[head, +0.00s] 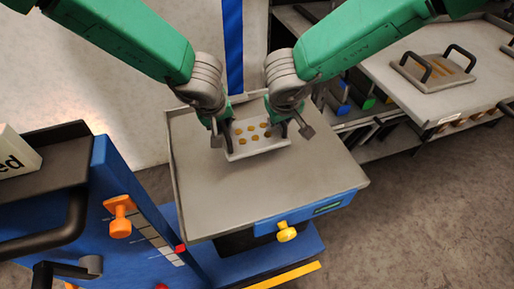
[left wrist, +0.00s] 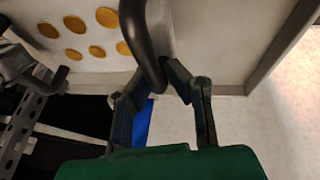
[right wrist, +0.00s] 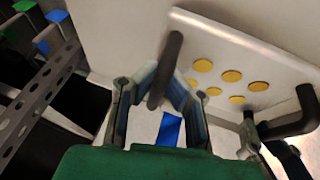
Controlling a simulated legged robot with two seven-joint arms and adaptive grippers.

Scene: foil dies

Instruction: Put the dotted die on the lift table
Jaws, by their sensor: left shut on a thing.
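The dotted die (head: 250,141) is a pale grey plate with several orange dots and a dark handle at each side. It is over the grey top of the lift table (head: 310,185), towards its back edge; I cannot tell if it touches the top. My left gripper (head: 222,132) is shut on the left handle, which shows between its fingers in the left wrist view (left wrist: 145,40). My right gripper (head: 288,124) is at the other handle, and its fingers close in on both sides of that handle in the right wrist view (right wrist: 165,75).
A shelf (head: 400,85) on the right holds another die with bar marks (head: 432,73) and dark handles. A blue panel (head: 120,200) with an orange knob stands at front left. The lift table has a yellow knob (head: 287,232) in front. The front and right of its top are clear.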

